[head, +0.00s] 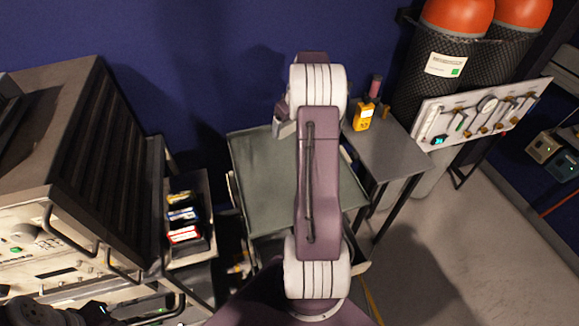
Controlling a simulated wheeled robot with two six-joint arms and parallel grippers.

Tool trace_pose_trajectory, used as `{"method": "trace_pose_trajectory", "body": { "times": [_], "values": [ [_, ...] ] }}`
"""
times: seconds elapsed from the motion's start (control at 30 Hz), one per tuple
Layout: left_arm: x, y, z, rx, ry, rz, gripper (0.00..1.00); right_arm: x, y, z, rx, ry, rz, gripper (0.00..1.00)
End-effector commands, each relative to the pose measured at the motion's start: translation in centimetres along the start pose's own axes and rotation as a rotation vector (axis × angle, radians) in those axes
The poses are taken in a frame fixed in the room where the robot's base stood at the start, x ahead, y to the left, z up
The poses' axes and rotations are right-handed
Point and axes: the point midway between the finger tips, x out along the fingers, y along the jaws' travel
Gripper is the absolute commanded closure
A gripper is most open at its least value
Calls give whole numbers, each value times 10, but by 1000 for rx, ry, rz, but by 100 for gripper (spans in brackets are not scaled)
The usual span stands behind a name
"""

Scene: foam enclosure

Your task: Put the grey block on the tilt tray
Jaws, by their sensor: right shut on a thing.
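The tilt tray (262,172) appears to be the wide grey-green surface at the middle, with a thin raised rim. My right arm crosses over it and hides its centre and part of its right side. My right gripper (284,122) is at the far end of that arm, above the tray's back edge and mostly hidden behind the wrist. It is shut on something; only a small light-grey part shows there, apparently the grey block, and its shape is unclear. I make out no left gripper.
A grey side table (392,150) holds a yellow meter (363,117). A large equipment rack (60,160) stands left, beside a narrow shelf with several small coloured packs (183,215). Orange-topped cylinders (455,18) and a valve panel (480,115) stand right. Floor is open at lower right.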

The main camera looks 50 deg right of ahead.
Motion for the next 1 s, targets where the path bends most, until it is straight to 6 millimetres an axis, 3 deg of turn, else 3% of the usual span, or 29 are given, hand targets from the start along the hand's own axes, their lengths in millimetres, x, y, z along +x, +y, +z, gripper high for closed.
{"method": "trace_pose_trajectory", "body": {
  "times": [0.17, 0.7, 1.0],
  "values": [
    [-1, 0, 0, 0, 0, 0, 67, 4, -2, -2, 1, -1, 0, 62],
    [-14, 0, -2, 0, 0, 0, 67, 89, -54, -69, 0, 0, 0, 62],
    [-14, 0, -2, 0, 0, 0, 67, 100, -58, -74, 2, 0, 1, 62]
  ]
}}
